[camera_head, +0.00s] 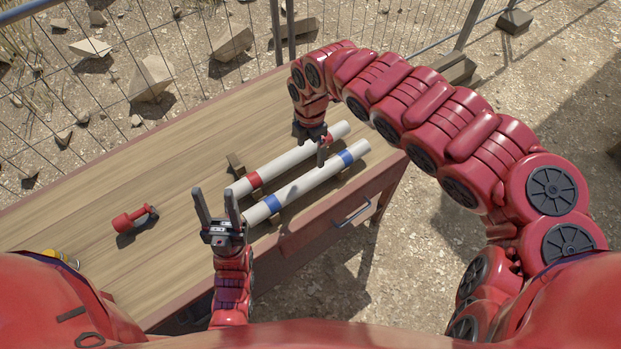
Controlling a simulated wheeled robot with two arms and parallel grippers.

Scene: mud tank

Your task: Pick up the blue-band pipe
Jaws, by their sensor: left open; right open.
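The blue-band pipe (310,182) is white with two blue bands and lies slantwise near the front edge of the wooden table. The red-band pipe (285,163) lies beside it, behind and roughly parallel. My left gripper (215,194) is open and empty, fingers pointing away from me, just left of the blue-band pipe's near end. My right gripper (314,146) is open and points down over the far halves of the pipes. One finger shows in front of the red-band pipe; I cannot tell whether it touches either pipe.
A red tool (134,219) with a dark handle lies on the wooden table (110,190) to the left. A small wooden block (235,165) is beside the red-band pipe. A drawer handle (353,213) is on the table front. A wire fence (130,75) stands behind.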

